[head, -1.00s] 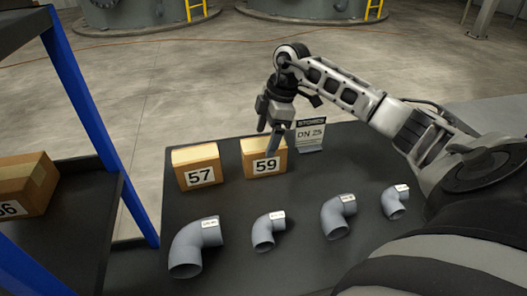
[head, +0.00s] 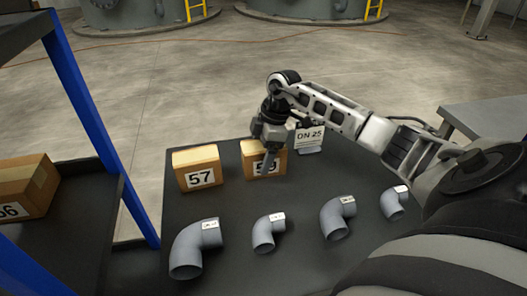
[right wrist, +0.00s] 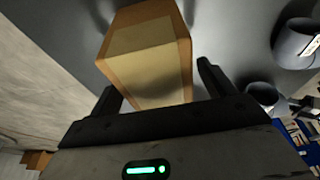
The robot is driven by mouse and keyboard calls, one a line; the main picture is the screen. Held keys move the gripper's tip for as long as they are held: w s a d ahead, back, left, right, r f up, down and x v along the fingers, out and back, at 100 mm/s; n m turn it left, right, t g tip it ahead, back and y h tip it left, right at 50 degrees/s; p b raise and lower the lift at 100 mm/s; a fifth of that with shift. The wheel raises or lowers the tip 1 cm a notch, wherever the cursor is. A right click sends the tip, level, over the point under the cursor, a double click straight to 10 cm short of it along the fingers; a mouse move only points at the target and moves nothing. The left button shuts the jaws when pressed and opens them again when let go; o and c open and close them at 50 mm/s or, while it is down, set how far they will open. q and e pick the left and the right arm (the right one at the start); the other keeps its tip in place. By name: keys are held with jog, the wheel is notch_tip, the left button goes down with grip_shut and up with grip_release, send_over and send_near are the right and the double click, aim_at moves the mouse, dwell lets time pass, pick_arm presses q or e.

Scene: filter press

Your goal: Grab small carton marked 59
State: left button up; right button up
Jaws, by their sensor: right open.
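The small carton marked 59 (head: 250,163) stands upright on the dark table, its label partly hidden by a finger of my right gripper (head: 268,160). In the right wrist view the carton (right wrist: 150,55) shows its taped top between the two spread fingers of my right gripper (right wrist: 158,82). The gripper is open and points down at the carton, with a finger on either side of it in that view. I cannot tell whether a finger touches it. My left gripper is not in view.
A similar carton marked 57 (head: 198,168) stands close to the left. A DN 25 sign (head: 310,138) stands just right. Several grey pipe elbows (head: 268,233) lie along the front. A blue-posted shelf (head: 88,110) with another carton (head: 28,187) is at left.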

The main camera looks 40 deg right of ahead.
jog(key=shift+f, duration=0.2)
jog(key=shift+c, duration=0.3)
jog(key=c, duration=1.3)
jog(key=shift+r, duration=0.1)
